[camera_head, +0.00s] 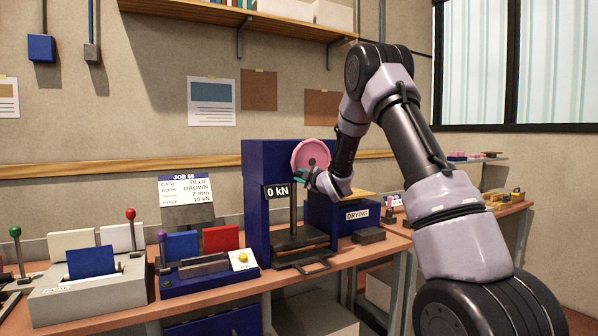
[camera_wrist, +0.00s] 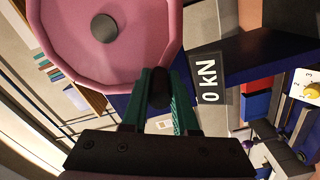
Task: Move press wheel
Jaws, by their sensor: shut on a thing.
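The pink press wheel (camera_head: 311,154) is on the upper front of the blue press (camera_head: 268,160), above the press bed. It fills the upper left of the wrist view (camera_wrist: 140,30), with a dark round hub at its centre. My gripper (camera_head: 303,176) is at the wheel's lower edge. In the wrist view its green fingers (camera_wrist: 161,88) are shut on a dark knob at the wheel's rim. The press display (camera_head: 277,191) reads 0 kN. Part of the wheel's right side is close behind my arm.
A blue box marked DRYING (camera_head: 357,214) stands right of the press. A shelf (camera_head: 235,18) runs overhead.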

